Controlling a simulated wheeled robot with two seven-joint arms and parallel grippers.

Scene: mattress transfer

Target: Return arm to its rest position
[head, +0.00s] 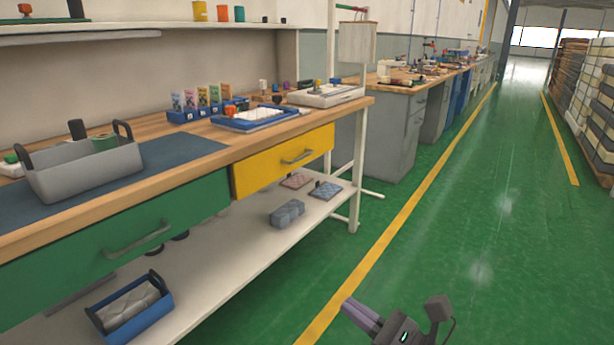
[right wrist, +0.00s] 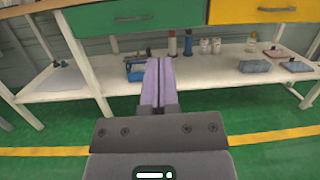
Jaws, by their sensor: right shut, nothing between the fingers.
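My right gripper (head: 362,316) shows at the bottom of the head view, over the green floor and clear of the workbench. In the right wrist view its two purple fingers (right wrist: 157,84) are pressed together with nothing between them. They point toward the bench's lower shelf (head: 245,250). My left gripper is not in view. A blue basket (head: 133,308) with a grey padded item in it sits on the lower shelf. A grey quilted block (head: 287,213) and two small mats (head: 325,190) lie farther along that shelf.
The wooden workbench (head: 190,160) has a green drawer (head: 120,235) and a yellow drawer (head: 283,160), both closed. A grey tote (head: 85,172) and a blue tray (head: 254,118) stand on top. The green floor aisle (head: 470,230) on the right is free. Stacked goods (head: 590,100) line the far right.

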